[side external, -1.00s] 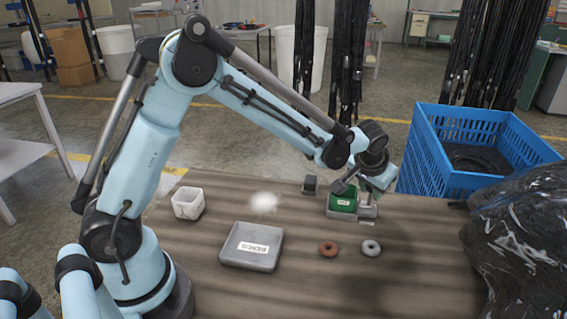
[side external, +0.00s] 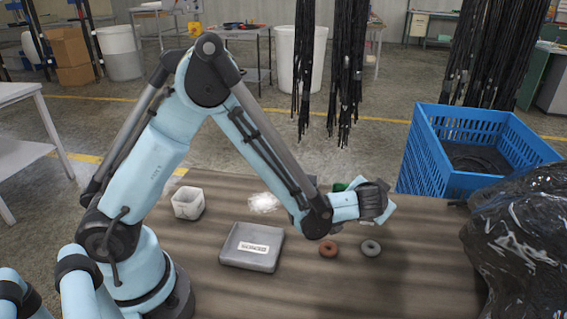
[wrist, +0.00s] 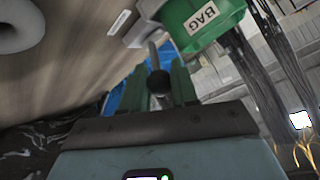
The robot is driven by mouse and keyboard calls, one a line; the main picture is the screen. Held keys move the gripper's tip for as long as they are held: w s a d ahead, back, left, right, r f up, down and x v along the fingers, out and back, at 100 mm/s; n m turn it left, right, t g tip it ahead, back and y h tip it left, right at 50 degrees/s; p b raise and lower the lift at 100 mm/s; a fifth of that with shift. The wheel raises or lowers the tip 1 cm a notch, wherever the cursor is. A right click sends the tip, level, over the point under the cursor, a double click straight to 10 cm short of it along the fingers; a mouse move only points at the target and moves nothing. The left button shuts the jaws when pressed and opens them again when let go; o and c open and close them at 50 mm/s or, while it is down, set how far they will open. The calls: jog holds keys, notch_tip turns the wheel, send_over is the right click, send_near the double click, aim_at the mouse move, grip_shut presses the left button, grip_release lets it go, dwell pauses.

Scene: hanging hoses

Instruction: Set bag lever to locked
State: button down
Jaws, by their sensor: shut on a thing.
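The green box labelled BAG (wrist: 205,18) is at the top of the wrist view. In the side view only a sliver of green (side external: 339,187) shows behind my arm. The bag lever is a grey rod (wrist: 153,54) with a black ball knob (wrist: 159,82), beside the green box. My gripper (wrist: 162,75) has its two green fingers on either side of the knob and is shut on it. In the side view my wrist hides the lever and the fingertips. I cannot tell from these frames which position the lever is in.
A grey labelled case (side external: 252,247), a white open box (side external: 188,203), a white fluffy clump (side external: 264,203), a brown ring (side external: 328,249) and a grey ring (side external: 371,248) lie on the table. A blue crate (side external: 440,165) and a black plastic-wrapped bundle (side external: 525,240) stand at right.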

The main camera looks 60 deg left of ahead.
jog(key=c, duration=1.2)
grip_release()
jog(key=v, duration=1.2)
jog(key=s+a+r+h, duration=0.1)
jog(key=s+a+h, duration=0.1)
jog(key=s+a, duration=0.1)
jog(key=s+a+r+g+h, duration=0.1)
jog(key=s+a+h, duration=0.1)
jog(key=s, duration=0.3)
jog(key=s+a+r+m+g+h, duration=0.1)
jog(key=s+a+h, duration=0.1)
jog(key=s+a, duration=0.2)
jog(key=shift+s+a, duration=0.15)
jog(key=shift+a, duration=0.35)
